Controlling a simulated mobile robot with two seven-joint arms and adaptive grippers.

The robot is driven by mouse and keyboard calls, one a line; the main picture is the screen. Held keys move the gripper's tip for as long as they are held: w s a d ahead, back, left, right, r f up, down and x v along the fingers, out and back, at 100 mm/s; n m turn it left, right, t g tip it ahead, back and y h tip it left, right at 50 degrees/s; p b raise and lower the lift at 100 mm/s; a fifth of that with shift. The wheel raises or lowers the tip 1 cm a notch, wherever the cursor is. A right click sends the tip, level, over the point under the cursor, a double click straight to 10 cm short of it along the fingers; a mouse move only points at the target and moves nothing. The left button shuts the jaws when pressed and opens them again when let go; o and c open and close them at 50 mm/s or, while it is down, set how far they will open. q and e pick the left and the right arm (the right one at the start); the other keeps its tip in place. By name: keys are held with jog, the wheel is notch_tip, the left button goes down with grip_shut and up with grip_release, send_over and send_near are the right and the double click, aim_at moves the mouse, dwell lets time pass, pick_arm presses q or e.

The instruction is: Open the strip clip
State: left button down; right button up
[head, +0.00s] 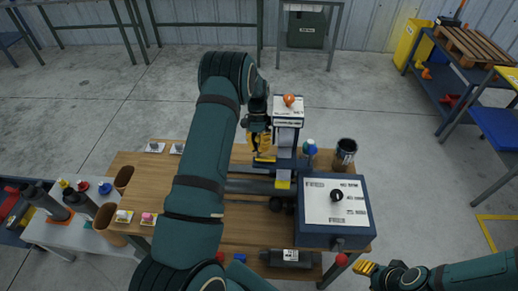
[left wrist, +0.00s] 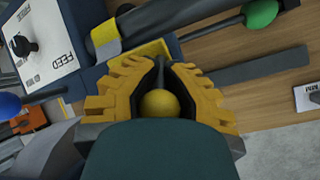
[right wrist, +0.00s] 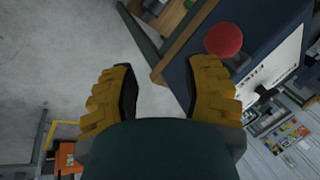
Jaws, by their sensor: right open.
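My left gripper (head: 262,152) is at the dark blue machine (head: 287,136) on the wooden table. In the left wrist view its yellow fingers (left wrist: 162,66) converge on a thin dark lever with a yellow ball knob (left wrist: 160,104), and the knob sits between them. No label marks the strip clip; this lever beside the strips may be it.
A blue box labelled FEED (left wrist: 42,50) with a black knob stands at the table's right, with a red ball knob (head: 342,260) at its front. A dark cup (head: 345,152) stands behind it. A dark muffler (head: 287,258) lies near the front edge. My left arm hides the table's middle.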

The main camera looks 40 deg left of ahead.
pick_arm(q)
jog(key=shift+w+a+r, duration=0.15)
jog(key=shift+w, duration=0.05)
pick_arm(e)
jog(key=shift+f, duration=0.25)
pick_arm(q)
jog(key=c, duration=1)
grip_release()
jog(key=shift+o, duration=0.2)
jog(key=v, duration=1.1)
jog(key=shift+w+a+r, duration=0.2)
jog(key=shift+w+r, duration=0.05)
jog(key=shift+w, duration=0.05)
jog(key=shift+s+f, duration=0.1)
pick_arm(e)
jog(key=shift+s, duration=0.1)
